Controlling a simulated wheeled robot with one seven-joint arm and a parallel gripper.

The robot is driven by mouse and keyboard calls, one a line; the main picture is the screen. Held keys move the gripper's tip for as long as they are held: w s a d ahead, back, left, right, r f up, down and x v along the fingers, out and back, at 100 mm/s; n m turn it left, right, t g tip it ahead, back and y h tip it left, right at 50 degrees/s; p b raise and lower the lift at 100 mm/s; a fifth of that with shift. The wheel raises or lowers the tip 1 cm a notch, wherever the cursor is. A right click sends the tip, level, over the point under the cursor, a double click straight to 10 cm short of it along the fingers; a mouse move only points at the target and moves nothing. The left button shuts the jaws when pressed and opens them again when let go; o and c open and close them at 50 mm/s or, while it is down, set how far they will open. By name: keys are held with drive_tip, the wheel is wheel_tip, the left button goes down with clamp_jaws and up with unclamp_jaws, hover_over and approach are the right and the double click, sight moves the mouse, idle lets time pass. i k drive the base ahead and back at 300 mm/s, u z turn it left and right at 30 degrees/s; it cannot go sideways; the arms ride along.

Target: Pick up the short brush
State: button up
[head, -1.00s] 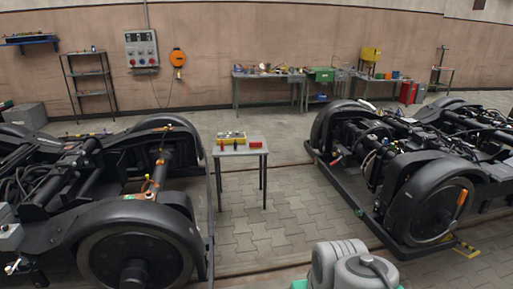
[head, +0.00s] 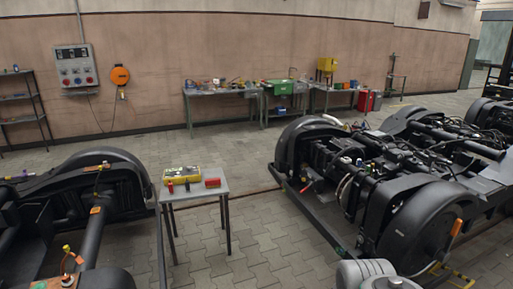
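I cannot make out a short brush in the head view; the tools are too small to tell apart. A small grey table (head: 214,191) stands on the paving between the two bogies. On it are a yellow tray (head: 182,174) with small items in it, a red box (head: 213,183) and small red items in front of the tray. My gripper is not in view; only a grey link of my arm shows at the bottom edge.
A black bogie (head: 85,190) is at the left, another (head: 400,190) at the right. Workbenches (head: 222,91) with tools and a green box (head: 280,87) line the back wall. A shelf (head: 20,98) stands far left. Paving beyond the small table is open.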

sight(213, 182)
drive_tip(key=z, duration=0.05)
drive_tip(key=i, duration=2.5)
drive_tip(key=u, duration=0.85)
drive_tip(key=i, duration=1.15)
drive_tip(key=u, duration=1.6)
drive_tip(key=i, duration=0.7)
drive_tip(key=u, duration=0.45)
